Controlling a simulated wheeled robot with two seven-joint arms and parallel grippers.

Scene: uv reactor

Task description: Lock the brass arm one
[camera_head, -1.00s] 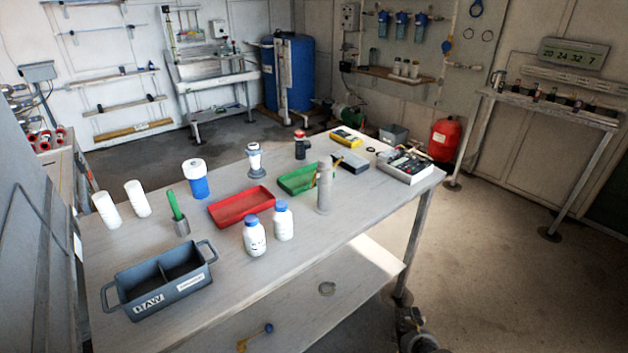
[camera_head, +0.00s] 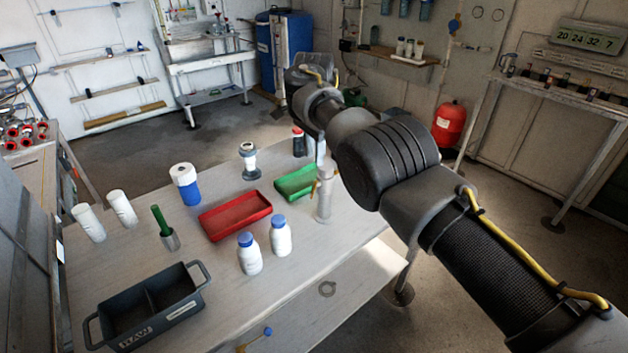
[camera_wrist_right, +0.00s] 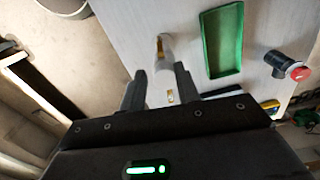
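A pale grey upright cylinder (camera_head: 325,203) with a thin brass-coloured arm (camera_head: 315,187) on its side stands on the table near its right front edge. In the right wrist view the cylinder (camera_wrist_right: 164,48) lies ahead and a small brass piece (camera_wrist_right: 170,96) shows between my fingers. My right gripper (camera_wrist_right: 159,73) is open, with one finger to each side of that brass piece, and I see no contact. In the head view my right arm hides most of that gripper. A second brass-coloured rod with a blue end (camera_head: 267,332) shows below the table's front edge. My left gripper is out of view.
A red tray (camera_head: 235,228), a green tray (camera_head: 283,194) and two blue-capped white bottles (camera_head: 281,240) stand left of the cylinder. A black object with a red top (camera_wrist_right: 298,73) is beyond the green tray. A dark two-part crate (camera_head: 130,337) sits front left.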

